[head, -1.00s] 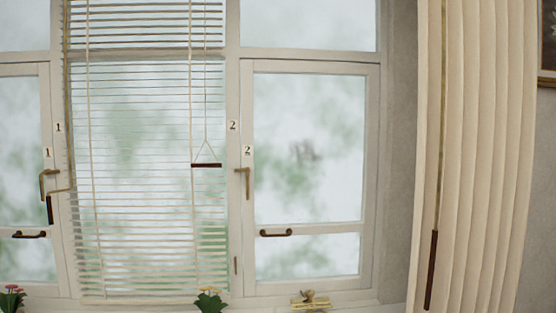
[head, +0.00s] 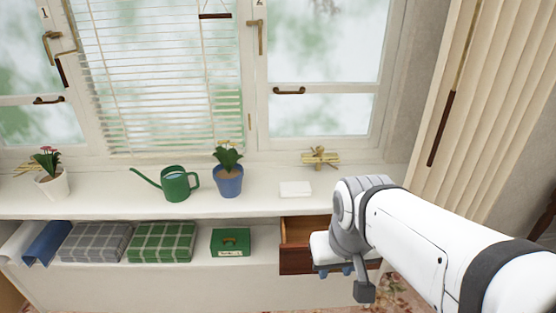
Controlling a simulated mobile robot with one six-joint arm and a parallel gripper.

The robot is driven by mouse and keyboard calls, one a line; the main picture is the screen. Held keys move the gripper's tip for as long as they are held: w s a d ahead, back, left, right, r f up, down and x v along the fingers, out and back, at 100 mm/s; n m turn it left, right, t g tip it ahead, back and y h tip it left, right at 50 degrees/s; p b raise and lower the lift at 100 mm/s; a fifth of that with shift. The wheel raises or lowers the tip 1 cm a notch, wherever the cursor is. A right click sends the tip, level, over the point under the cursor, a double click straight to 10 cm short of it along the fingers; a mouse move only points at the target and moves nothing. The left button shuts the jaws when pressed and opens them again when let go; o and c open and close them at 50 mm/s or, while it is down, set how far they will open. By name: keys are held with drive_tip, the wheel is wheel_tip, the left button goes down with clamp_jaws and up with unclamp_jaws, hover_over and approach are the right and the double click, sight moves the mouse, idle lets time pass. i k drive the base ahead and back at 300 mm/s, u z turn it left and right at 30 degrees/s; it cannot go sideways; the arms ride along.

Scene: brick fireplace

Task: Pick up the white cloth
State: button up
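A small flat white rectangle (head: 295,188), which looks like the folded white cloth, lies on the white windowsill (head: 110,200) to the right of the blue pot. My gripper (head: 335,267) is at the end of my white arm, over the open wooden drawer below the sill. It is lower than the cloth and to its right, apart from it. Its fingers are mostly hidden, so I cannot tell whether it is open or shut.
A green watering can (head: 175,186), a blue flowerpot (head: 228,180), a white flowerpot (head: 52,186) and a brass-coloured object (head: 320,157) stand on the sill. The shelf below holds folded blankets (head: 162,243) and a green box (head: 231,242). The drawer (head: 294,259) sticks out.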

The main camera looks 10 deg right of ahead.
sight(295, 189)
drive_tip(key=u, duration=2.35)
drive_tip(key=i, duration=1.4)
drive_tip(key=z, duration=3.15)
drive_tip(key=i, duration=0.8)
